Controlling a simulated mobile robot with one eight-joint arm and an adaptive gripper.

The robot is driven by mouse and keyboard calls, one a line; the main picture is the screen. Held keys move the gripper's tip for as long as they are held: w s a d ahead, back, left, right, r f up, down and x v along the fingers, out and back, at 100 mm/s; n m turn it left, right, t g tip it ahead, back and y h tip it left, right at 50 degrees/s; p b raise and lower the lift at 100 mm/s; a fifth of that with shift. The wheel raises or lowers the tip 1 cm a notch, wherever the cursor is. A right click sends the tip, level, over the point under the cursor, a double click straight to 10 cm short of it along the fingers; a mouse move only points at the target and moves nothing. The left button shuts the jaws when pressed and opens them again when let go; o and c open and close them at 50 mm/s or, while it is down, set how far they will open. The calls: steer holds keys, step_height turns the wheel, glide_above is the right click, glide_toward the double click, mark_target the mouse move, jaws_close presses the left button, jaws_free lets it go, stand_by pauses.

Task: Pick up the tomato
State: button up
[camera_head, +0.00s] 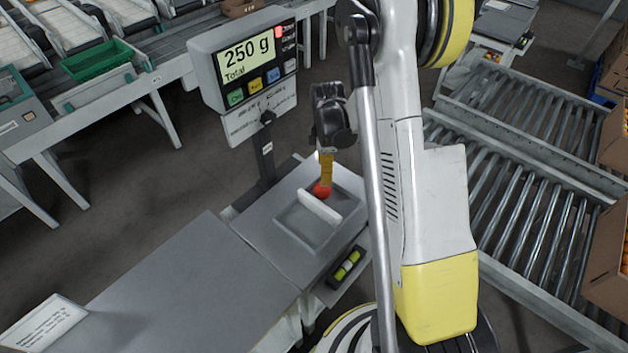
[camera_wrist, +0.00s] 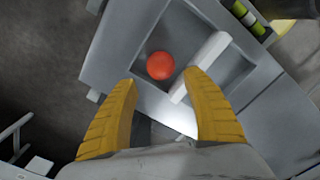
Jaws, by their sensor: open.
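A red tomato (camera_head: 321,190) rests in the shallow square tray (camera_head: 288,221) on the weighing scale. In the wrist view the tomato (camera_wrist: 160,66) lies beside a white bar (camera_wrist: 207,62) that crosses the tray; the same white bar (camera_head: 320,207) shows in the head view. My gripper (camera_head: 326,160) hangs over the scale, its fingers pointing down. In the wrist view its two yellow fingers (camera_wrist: 160,85) are spread apart with nothing between them. The tomato is ahead of the fingertips there. In the head view a finger overlaps the tomato's upper edge; I cannot tell whether it touches.
The scale's display (camera_head: 249,58) reads 250 g and stands on a post behind the tray. Roller conveyors (camera_head: 525,215) and cardboard boxes (camera_head: 608,250) are at right. A green crate (camera_head: 97,60) is at back left.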

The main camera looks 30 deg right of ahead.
mark_target(324, 190)
steer(key=f, duration=0.1)
steer(key=f+b, duration=0.1)
steer(key=f, duration=0.2)
steer(key=shift+s+f+b, duration=0.25)
steer(key=shift+b, duration=0.1)
step_height(324, 190, down, 6)
steer(key=b, duration=0.3)
steer(key=shift+w+r, duration=0.1)
steer(key=shift+r, duration=0.2)
steer(key=c, duration=0.5)
